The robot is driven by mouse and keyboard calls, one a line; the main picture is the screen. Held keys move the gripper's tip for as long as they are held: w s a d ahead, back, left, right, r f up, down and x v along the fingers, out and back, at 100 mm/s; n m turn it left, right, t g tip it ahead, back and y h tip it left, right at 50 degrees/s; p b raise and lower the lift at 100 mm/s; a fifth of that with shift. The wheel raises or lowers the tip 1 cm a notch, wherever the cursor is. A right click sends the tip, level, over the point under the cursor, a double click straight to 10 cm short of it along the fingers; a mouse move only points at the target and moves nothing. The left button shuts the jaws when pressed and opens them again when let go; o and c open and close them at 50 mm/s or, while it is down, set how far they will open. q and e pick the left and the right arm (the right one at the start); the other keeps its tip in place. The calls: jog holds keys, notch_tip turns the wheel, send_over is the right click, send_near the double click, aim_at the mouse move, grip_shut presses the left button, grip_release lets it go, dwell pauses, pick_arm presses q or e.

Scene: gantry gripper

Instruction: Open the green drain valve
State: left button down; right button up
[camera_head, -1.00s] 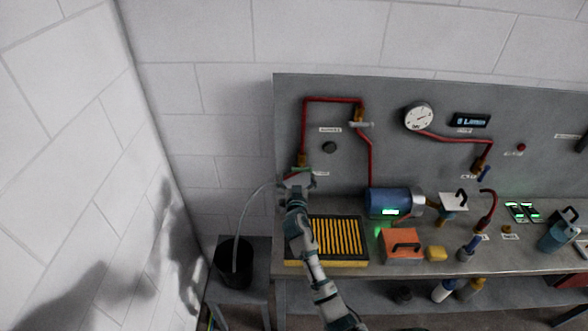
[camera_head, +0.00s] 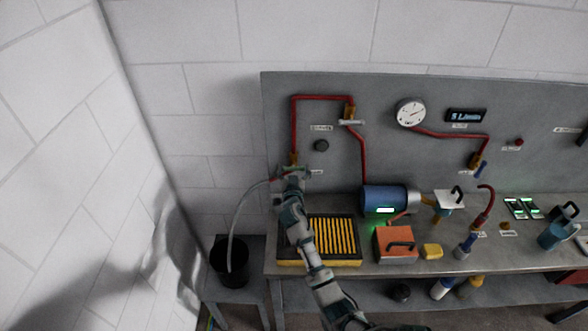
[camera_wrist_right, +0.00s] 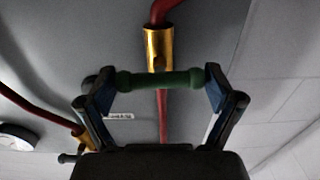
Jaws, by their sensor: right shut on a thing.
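The drain valve shows in the right wrist view as a brass body (camera_wrist_right: 159,48) with a green bar handle (camera_wrist_right: 160,80) running crosswise below it. My right gripper (camera_wrist_right: 166,84) is shut on the green handle, one finger at each end. In the head view, my right gripper (camera_head: 291,175) is at the foot of the left red pipe (camera_head: 294,125), just below a brass fitting (camera_head: 294,158). It mostly hides the green handle there. My left gripper is not in view.
A clear hose (camera_head: 234,215) runs from near the valve to a black bucket (camera_head: 231,263). A yellow-slatted tray (camera_head: 346,262), blue motor (camera_head: 386,199) and orange box (camera_head: 394,238) stand near my arm. A gauge (camera_head: 410,112) and digital display (camera_head: 466,116) are on the panel.

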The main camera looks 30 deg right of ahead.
jog(key=shift+d+f, duration=0.1)
jog(key=shift+d, duration=0.05)
jog(key=shift+a, duration=0.2)
jog(key=shift+n, duration=0.5)
jog(key=n, duration=0.4)
jog(key=shift+f, duration=0.1)
jog(key=n+p, duration=0.1)
jog(key=n, duration=0.2)
jog(key=shift+n, duration=0.3)
jog(key=n+p, duration=0.1)
jog(key=n, duration=0.4)
jog(key=shift+f+p, duration=0.1)
jog(key=shift+p, duration=0.3)
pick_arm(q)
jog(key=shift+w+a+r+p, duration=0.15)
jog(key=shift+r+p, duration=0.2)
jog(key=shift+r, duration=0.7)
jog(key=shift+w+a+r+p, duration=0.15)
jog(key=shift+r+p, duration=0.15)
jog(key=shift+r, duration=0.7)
pick_arm(e)
jog(key=shift+f+n, duration=0.15)
jog(key=shift+n, duration=1.95)
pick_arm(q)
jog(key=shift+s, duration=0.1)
